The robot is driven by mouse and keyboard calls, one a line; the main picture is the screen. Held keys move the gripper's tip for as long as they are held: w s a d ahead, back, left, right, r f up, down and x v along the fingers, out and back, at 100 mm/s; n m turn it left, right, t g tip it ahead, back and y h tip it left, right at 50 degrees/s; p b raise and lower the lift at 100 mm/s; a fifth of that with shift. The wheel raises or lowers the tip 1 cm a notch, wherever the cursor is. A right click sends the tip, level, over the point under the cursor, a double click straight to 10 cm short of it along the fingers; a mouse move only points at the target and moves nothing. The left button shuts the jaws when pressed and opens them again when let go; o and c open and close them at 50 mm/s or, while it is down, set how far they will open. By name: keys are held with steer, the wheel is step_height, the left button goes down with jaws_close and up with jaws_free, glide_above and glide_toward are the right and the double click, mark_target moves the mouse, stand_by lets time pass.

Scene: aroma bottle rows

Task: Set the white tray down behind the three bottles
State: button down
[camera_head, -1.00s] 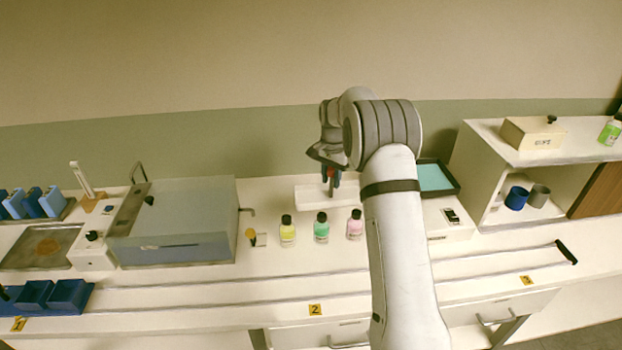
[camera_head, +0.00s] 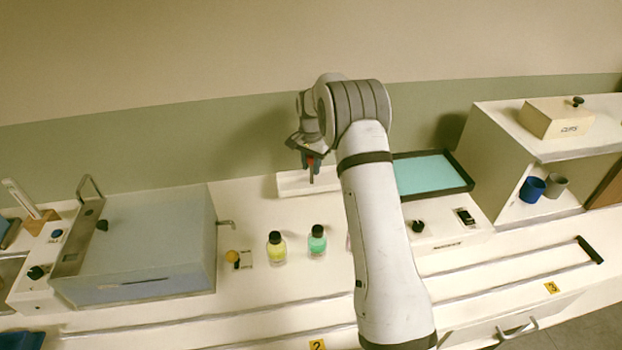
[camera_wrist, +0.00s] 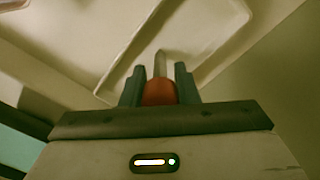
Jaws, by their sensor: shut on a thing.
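The white tray (camera_head: 293,186) is a shallow rectangle at the back of the counter, behind the yellow bottle (camera_head: 276,250) and the green bottle (camera_head: 317,243). The pink bottle (camera_head: 348,242) is almost wholly hidden by my arm. In the wrist view my fingers (camera_wrist: 160,85) close around a reddish piece at the wall of the tray (camera_wrist: 200,35). My arm hides the tray's right end. I cannot tell whether the tray touches the counter.
A teal-bottomed dark tray (camera_head: 425,175) lies right of my arm, with a control box (camera_head: 445,230) before it. A grey-blue lidded box (camera_head: 150,245) stands left of the bottles. A shelf unit (camera_head: 495,160) is at right. Two rails cross the counter's front.

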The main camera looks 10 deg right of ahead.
mark_target(312, 184)
steer(key=shift+s+d+f+p, duration=0.1)
steer(key=shift+f+p, duration=0.35)
steer(key=shift+f, duration=2.05)
steer(key=shift+f, duration=0.1)
steer(key=c, duration=1.1)
jaws_free()
